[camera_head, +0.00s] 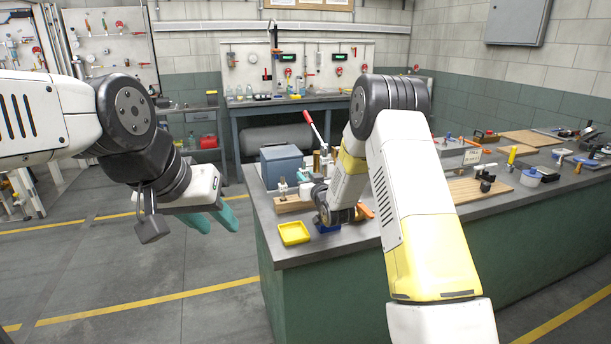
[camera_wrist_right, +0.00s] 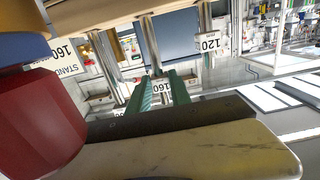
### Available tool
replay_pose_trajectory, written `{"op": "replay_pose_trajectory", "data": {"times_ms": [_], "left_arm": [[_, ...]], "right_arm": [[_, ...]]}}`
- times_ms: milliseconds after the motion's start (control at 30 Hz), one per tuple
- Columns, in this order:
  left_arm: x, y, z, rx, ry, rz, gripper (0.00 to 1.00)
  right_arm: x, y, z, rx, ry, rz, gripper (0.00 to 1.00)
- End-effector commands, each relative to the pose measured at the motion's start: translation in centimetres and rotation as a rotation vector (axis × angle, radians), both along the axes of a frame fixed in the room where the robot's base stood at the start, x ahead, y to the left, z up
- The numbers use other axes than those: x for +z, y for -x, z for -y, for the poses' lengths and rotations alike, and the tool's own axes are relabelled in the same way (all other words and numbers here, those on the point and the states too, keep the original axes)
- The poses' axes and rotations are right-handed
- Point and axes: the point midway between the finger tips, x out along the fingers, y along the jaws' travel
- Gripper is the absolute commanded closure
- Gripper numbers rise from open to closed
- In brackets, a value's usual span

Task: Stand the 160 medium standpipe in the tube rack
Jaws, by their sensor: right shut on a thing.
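In the right wrist view, my right gripper (camera_wrist_right: 164,80) has its teal fingers close together on a shiny metal standpipe (camera_wrist_right: 150,45). A "STAND 160" label (camera_wrist_right: 66,65) is at the left and a "120" label (camera_wrist_right: 210,43) at the right, near other metal tubes. A tan wooden bar, seemingly the tube rack (camera_wrist_right: 105,16), crosses the top; I cannot tell how the pipe sits in it. My left gripper (camera_head: 211,220) is open and empty, left of the bench.
On the bench, a blue-grey box (camera_head: 284,166), a yellow tray (camera_head: 294,233) and a red-handled lever (camera_head: 314,125) surround my right wrist. A wooden board (camera_head: 464,190) with fittings lies to the right. The floor left of the bench is clear.

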Motion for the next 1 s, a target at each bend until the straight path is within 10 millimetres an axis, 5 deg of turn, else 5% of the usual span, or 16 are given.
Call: {"op": "replay_pose_trajectory", "data": {"times_ms": [967,1000], "left_arm": [[0.00,0.00,0.00,0.000,0.000,0.000,0.64],[0.00,0.00,0.00,0.000,0.000,0.000,0.64]], "right_arm": [[-0.58,-0.01,0.01,0.000,0.000,0.001,1.00],[-0.61,-0.01,0.01,0.000,0.000,0.001,0.73]]}}
